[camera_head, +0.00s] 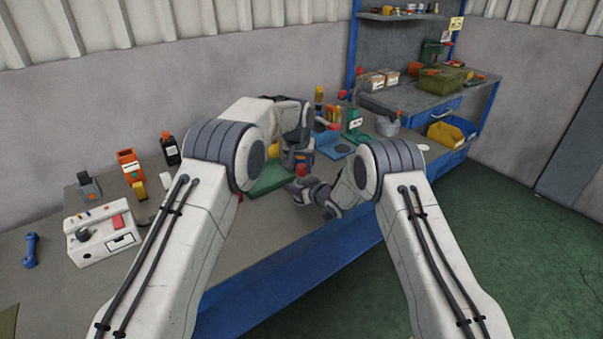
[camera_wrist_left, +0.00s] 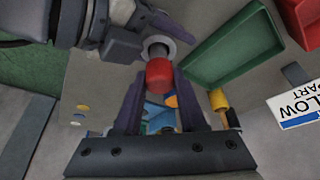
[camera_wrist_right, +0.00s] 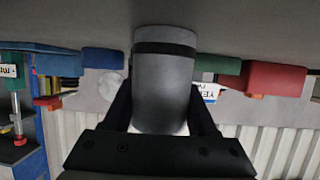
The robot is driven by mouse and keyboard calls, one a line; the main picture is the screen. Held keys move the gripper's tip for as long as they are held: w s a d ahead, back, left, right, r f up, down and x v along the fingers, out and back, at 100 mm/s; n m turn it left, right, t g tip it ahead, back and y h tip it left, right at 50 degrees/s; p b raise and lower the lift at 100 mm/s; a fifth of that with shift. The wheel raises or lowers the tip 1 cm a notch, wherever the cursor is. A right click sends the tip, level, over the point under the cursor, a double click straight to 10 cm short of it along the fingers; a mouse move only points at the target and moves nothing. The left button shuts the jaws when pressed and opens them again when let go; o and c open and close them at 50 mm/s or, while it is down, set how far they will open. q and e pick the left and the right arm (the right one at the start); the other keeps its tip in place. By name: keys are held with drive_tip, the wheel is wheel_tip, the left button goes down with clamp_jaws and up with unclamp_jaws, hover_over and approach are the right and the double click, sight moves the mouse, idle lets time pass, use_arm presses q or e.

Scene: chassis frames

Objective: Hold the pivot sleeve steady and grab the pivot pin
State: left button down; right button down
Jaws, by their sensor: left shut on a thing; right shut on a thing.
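The pivot pin's red head (camera_wrist_left: 159,76) is between the fingers of my left gripper (camera_wrist_left: 158,92), which is shut on it. The pivot sleeve (camera_wrist_right: 163,85) is a grey cylinder with a dark band, and my right gripper (camera_wrist_right: 163,110) is shut around it. In the left wrist view the sleeve's round grey mouth (camera_wrist_left: 170,42) lines up with the red head. How far the pin's shaft sits inside the sleeve is hidden. In the head view the red head (camera_head: 301,170) shows between my left gripper (camera_head: 299,158) and my right gripper (camera_head: 306,189), above the bench.
A green tray (camera_head: 270,180) lies on the bench beside the grippers, with a blue holder (camera_head: 335,146) further back. A white control box (camera_head: 101,234) and an orange bin (camera_head: 129,163) stand at left. The bench's front edge is close to my right gripper.

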use_arm(q)
wheel_tip(320, 180, up, 9)
drive_tip(key=shift+f, duration=0.15)
use_arm(e)
drive_tip(key=shift+c, duration=0.6)
unclamp_jaws()
drive_tip(key=shift+s, duration=0.1)
